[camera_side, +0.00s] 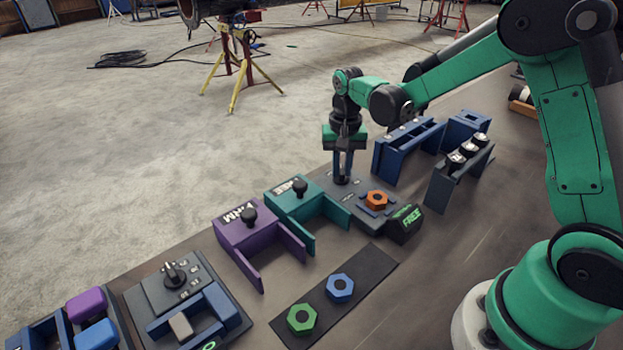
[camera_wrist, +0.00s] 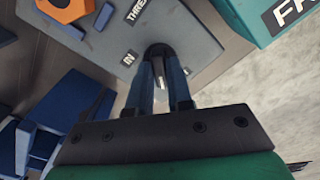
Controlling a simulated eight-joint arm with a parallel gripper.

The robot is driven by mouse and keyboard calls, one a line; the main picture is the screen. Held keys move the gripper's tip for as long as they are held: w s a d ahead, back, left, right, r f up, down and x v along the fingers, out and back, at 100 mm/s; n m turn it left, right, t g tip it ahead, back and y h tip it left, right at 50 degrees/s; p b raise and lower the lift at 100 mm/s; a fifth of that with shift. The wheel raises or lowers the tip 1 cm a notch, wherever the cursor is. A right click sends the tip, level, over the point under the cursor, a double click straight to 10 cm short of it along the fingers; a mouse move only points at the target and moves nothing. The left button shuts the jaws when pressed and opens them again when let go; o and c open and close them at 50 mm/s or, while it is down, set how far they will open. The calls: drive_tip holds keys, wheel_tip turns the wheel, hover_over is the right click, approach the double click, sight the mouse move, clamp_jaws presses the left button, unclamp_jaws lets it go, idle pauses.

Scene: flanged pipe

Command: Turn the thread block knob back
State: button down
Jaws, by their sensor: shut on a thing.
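The thread block is a grey plate (camera_side: 348,191) with an orange hex nut (camera_side: 376,199) held on it; in the wrist view the plate (camera_wrist: 195,40) shows the words "IN" and part of "THRE...". The orange nut (camera_wrist: 66,8) is at the top left there. The knob (camera_wrist: 158,52) is dark and round with a light mark. My gripper (camera_side: 342,180) points down over the plate's back corner. In the wrist view its blue fingers (camera_wrist: 160,92) are closed around the knob, hiding its sides.
Blue racks (camera_side: 408,150) and a grey rack (camera_side: 460,170) stand to the right. A dark mat in front holds a green nut (camera_side: 301,319) and a blue nut (camera_side: 340,288).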

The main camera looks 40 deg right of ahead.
sight(342, 170)
drive_tip(key=n, duration=0.4)
drive_tip(key=shift+n, duration=1.9)
drive_tip(key=c, duration=0.8)
unclamp_jaws()
drive_tip(key=shift+r, duration=2.85)
